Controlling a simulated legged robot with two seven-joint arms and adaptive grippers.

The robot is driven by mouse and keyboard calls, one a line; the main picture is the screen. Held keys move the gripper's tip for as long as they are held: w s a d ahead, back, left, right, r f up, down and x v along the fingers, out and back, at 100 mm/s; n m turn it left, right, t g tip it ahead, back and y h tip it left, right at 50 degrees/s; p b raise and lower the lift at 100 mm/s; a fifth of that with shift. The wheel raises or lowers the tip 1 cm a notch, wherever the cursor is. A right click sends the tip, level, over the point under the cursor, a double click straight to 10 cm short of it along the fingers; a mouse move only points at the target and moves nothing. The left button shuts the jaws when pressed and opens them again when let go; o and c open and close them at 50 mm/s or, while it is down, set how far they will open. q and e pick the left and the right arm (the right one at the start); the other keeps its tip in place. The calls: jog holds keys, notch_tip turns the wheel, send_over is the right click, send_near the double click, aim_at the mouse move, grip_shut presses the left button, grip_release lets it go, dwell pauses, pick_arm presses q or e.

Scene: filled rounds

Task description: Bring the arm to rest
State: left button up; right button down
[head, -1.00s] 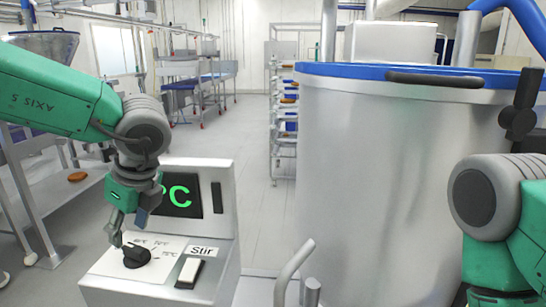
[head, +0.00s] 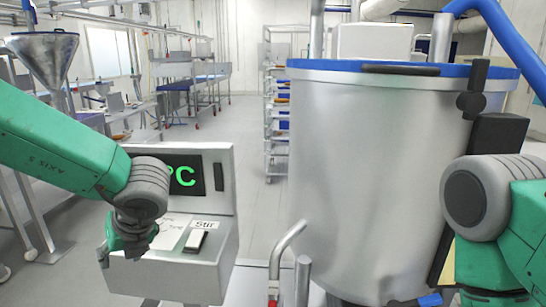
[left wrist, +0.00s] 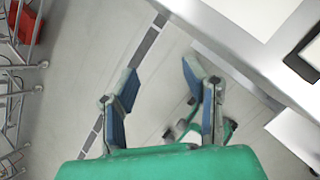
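My left arm comes in from the left, and its gripper (head: 106,256) hangs by the front left side of a grey control box (head: 205,275). In the left wrist view the gripper (left wrist: 161,78) is open and empty, its two fingers apart with only floor between them. The box has a dark display (head: 187,176) with green characters and a switch (head: 195,241) beside the label "Stir". The knob on its panel is hidden behind my left wrist. My right arm (head: 475,200) is bent at the right edge; its gripper does not show clearly.
A large steel tank (head: 365,180) with a blue rim stands right of the box. A bent metal pipe (head: 287,240) rises between them. A steel funnel (head: 43,55) is at the far left, and a rack (head: 277,120) stands behind. The floor aisle (head: 235,140) is clear.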

pick_arm(q)
jog(key=s+f+m+t+h+b, duration=0.15)
jog(key=s+f+m, duration=0.25)
jog(key=f+m, duration=0.8)
jog(key=s+f+m+t+b, duration=0.2)
jog(key=s+f+m+b, duration=0.15)
jog(key=f+m, duration=0.95)
jog(key=s+f+m+g+h+b, duration=0.1)
jog(key=s+f+m, duration=0.3)
jog(key=s+m, duration=0.2)
jog(key=s+f+m+g+h+b, duration=0.1)
jog(key=s+f+m+g+h, duration=0.1)
jog(key=s+f+m, duration=0.2)
jog(key=s+d+f+m+g+h+b, duration=0.1)
jog(key=s+f+m+g, duration=0.1)
jog(key=s+m, duration=0.7)
jog(key=s+f, duration=0.1)
jog(key=s, duration=0.3)
jog(key=shift+f, duration=0.4)
jog(key=shift+g+h, duration=0.25)
